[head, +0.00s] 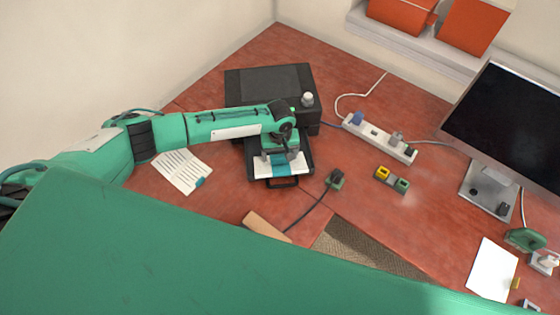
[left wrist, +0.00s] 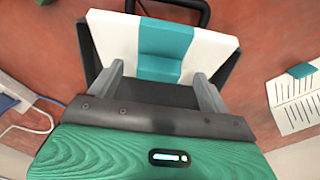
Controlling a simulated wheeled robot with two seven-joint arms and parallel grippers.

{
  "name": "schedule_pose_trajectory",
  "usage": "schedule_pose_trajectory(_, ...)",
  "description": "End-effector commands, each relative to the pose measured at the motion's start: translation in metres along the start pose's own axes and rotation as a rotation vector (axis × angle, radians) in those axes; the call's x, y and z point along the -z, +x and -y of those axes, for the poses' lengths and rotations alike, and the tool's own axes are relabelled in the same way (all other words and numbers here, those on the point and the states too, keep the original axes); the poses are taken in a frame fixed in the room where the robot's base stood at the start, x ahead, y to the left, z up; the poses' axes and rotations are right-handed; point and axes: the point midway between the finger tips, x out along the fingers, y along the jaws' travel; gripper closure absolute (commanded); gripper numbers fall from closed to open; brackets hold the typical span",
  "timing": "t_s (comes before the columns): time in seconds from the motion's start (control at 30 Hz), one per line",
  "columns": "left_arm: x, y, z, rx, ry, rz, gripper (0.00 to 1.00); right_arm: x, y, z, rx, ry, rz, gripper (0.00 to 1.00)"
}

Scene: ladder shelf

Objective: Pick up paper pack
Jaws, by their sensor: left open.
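The paper pack (head: 299,167) is white with a teal band. In the head view it lies in the front tray of the black printer (head: 268,84), partly hidden by my left gripper (head: 281,160). The left wrist view shows the pack (left wrist: 163,48) ahead of the gripper (left wrist: 160,88). My left gripper is open, with its two fingers apart and the teal band between them in the picture. Nothing is held. Whether the fingertips touch the pack cannot be told. My right gripper is not in view.
A printed sheet (head: 182,171) lies left of the tray. A power strip (head: 379,138), a dark plug with a cord (head: 336,179) and a yellow-green block (head: 392,179) lie to the right. A monitor (head: 510,125) stands far right. The red desk between them is partly clear.

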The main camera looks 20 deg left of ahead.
Motion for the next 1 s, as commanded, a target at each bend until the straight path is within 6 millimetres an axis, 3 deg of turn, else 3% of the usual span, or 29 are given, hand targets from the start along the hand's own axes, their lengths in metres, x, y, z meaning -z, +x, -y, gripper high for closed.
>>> schedule_pose_trajectory(0.2,-0.001,0.020,0.000,0.001,-0.001,0.000,0.20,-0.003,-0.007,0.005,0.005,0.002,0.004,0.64)
schedule_pose_trajectory(0.43,-0.001,0.023,0.000,0.000,0.000,0.000,0.20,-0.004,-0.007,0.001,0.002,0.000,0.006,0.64)
schedule_pose_trajectory(0.47,-0.001,0.022,0.000,0.000,0.000,0.000,0.22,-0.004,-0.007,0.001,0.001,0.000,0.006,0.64)
schedule_pose_trajectory(0.7,-0.001,0.022,0.000,0.000,0.000,0.000,0.69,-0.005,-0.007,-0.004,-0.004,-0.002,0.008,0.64)
schedule_pose_trajectory(0.77,0.000,0.022,0.000,0.000,0.000,0.000,0.78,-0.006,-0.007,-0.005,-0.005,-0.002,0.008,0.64)
schedule_pose_trajectory(1.0,0.000,0.021,0.000,0.000,0.000,0.000,0.78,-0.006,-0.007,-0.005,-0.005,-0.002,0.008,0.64)
